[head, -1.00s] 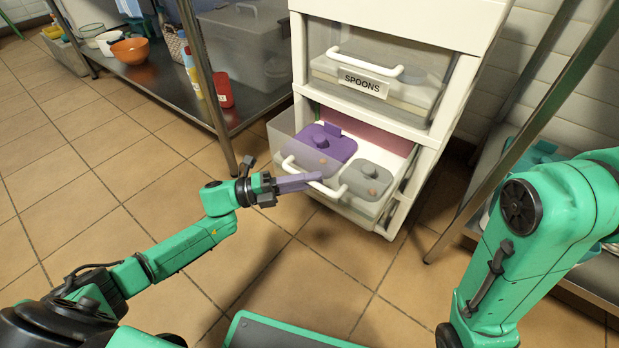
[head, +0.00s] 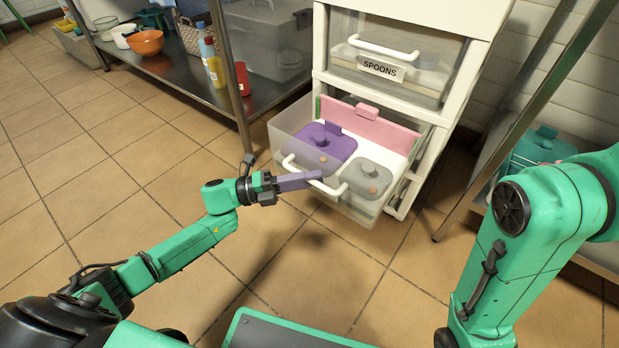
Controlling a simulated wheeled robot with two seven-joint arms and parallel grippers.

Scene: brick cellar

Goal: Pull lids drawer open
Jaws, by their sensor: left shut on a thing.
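The lower drawer (head: 345,203) of the white drawer unit (head: 416,17) stands pulled out, its clear front facing me. Inside lie a purple lid (head: 327,144), a grey lid (head: 371,177) and a pink lid (head: 378,128) that leans at the back. My left gripper (head: 312,177) is shut at the white handle (head: 295,166) on the drawer front and hides part of it. My right arm comes in from the right, but its gripper is out of the picture.
The upper drawer (head: 392,83), labelled SPOONS, is closed. A metal shelf (head: 170,73) at the left holds an orange bowl (head: 145,43), bottles and bins. Another metal rack (head: 518,180) stands at the right. The tiled floor before the drawer is clear.

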